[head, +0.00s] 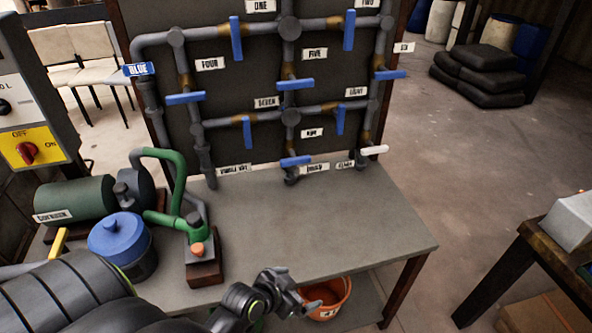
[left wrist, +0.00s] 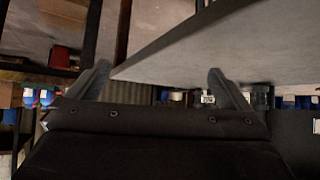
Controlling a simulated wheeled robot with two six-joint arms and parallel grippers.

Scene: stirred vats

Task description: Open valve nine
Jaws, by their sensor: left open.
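The label NINE (head: 312,133) is on the dark pipe panel, low and right of the middle pipe. Below it a blue lever handle (head: 296,161) lies nearly level, across the upright pipe, just above the back of the table. My left gripper (head: 300,288) is open and empty over the table's front edge, well in front of and below that handle. In the left wrist view its two fingers (left wrist: 158,85) stand wide apart with the table edge beyond them. The valve does not show clearly in that view. My right gripper is out of view.
Other blue levers, such as valve five's (head: 296,84), sit above; a white lever (head: 374,150) is to the right. A green pump pipe (head: 178,170) and blue-lidded pot (head: 118,235) stand left on the table (head: 340,215). An orange bucket (head: 328,298) is below. The table's right part is clear.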

